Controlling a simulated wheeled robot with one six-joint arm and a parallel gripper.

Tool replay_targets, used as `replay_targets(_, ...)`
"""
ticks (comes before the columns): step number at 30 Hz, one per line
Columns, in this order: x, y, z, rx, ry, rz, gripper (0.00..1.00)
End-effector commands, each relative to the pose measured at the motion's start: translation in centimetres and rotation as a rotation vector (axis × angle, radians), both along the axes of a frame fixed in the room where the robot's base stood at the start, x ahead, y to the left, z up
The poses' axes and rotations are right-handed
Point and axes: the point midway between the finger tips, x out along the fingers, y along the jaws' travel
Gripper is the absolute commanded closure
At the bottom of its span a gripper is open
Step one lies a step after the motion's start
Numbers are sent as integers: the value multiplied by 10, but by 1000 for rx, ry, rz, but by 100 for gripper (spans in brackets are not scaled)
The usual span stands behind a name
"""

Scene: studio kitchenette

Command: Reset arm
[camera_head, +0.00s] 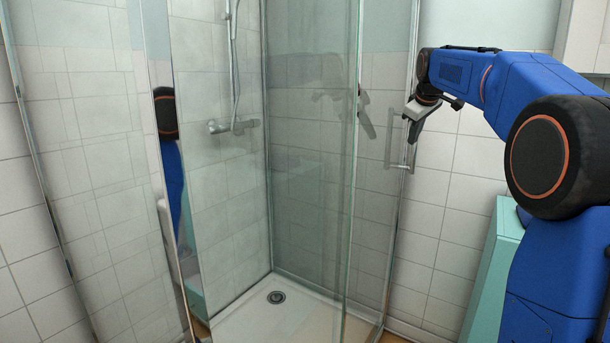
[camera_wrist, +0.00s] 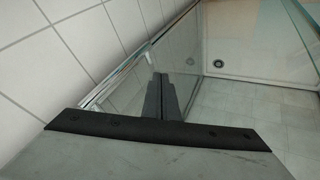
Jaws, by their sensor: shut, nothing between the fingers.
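My blue arm reaches in from the right in the head view, bent, with my gripper (camera_head: 411,138) hanging down at its far end. The gripper is shut and empty. In the wrist view its dark fingers (camera_wrist: 160,80) lie together, over the glass and floor area.
A glass shower enclosure (camera_head: 312,160) stands ahead, with a white shower tray (camera_head: 245,323), a drain (camera_head: 276,297) and a wall mixer (camera_head: 234,126). A teal cabinet (camera_head: 484,270) stands by my arm at the right. White tiled walls surround the area.

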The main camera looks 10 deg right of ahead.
Motion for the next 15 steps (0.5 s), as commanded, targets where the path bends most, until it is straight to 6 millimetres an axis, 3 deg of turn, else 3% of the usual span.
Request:
replay_targets(5, -51, 27, -9, 45, 8, -36, 100)
replay_targets(15, -175, 81, -58, 158, 45, -137, 100)
